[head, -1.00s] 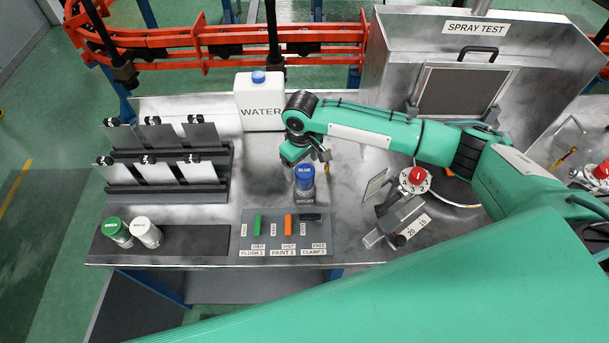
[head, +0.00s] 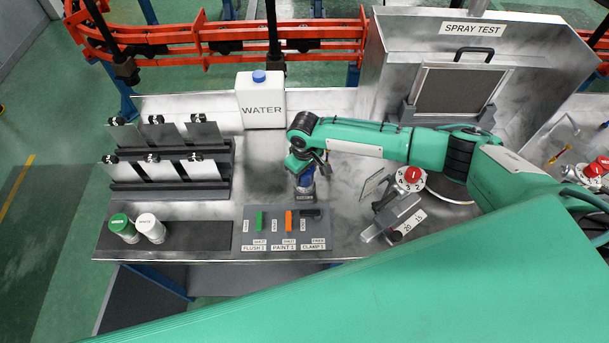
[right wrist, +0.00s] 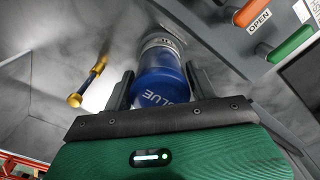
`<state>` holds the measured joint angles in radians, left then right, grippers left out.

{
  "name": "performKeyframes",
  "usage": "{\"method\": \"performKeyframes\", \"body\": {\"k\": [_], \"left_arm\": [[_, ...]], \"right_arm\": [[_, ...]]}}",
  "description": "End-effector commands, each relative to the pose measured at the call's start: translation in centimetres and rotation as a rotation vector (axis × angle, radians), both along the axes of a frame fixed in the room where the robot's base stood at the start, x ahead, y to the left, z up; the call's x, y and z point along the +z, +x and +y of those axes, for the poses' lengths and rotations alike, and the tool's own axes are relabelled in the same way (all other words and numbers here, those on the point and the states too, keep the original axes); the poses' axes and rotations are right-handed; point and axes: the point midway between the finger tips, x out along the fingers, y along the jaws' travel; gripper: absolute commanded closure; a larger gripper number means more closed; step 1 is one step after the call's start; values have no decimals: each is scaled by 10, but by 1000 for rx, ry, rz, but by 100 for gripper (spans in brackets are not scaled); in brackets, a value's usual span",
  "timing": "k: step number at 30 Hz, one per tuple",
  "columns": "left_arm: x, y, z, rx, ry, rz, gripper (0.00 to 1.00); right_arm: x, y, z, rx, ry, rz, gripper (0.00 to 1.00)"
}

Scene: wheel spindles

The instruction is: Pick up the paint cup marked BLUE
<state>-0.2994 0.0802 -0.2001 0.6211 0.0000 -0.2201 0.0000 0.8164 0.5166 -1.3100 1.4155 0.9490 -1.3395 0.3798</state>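The paint cup with the blue lid marked BLUE (head: 306,183) stands upright in a small holder behind the switch panel. It is partly hidden by my right gripper (head: 305,170) in the head view. In the right wrist view, the cup's blue lid (right wrist: 162,88) lies between the two fingers of my right gripper (right wrist: 160,84). One finger is on each side, with little room between finger and lid. The fingers look open; I cannot tell whether they touch the cup. My left gripper is not in view.
The switch panel (head: 254,243) lies in front of the cup. Green (head: 123,227) and white (head: 150,228) cups stand left. The water jug (head: 261,105) stands behind. A stand with a red knob (head: 411,175) is to the right. A brass-coloured rod (right wrist: 90,80) is near the cup.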

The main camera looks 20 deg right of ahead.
Motion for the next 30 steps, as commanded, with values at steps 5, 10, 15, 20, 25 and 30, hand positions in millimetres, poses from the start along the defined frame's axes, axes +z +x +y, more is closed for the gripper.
{"method": "performKeyframes", "body": {"k": [5,10,15,20,25,30], "left_arm": [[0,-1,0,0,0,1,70],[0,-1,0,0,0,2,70],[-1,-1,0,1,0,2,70],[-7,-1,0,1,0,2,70],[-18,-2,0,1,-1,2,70],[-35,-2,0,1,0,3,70]], "right_arm": [[0,0,0,0,0,0,78],[1,1,0,0,0,-1,80],[4,1,0,0,1,-2,80],[16,1,0,-1,2,-2,80],[45,2,0,1,3,-5,80],[93,2,0,2,3,-7,80]]}}
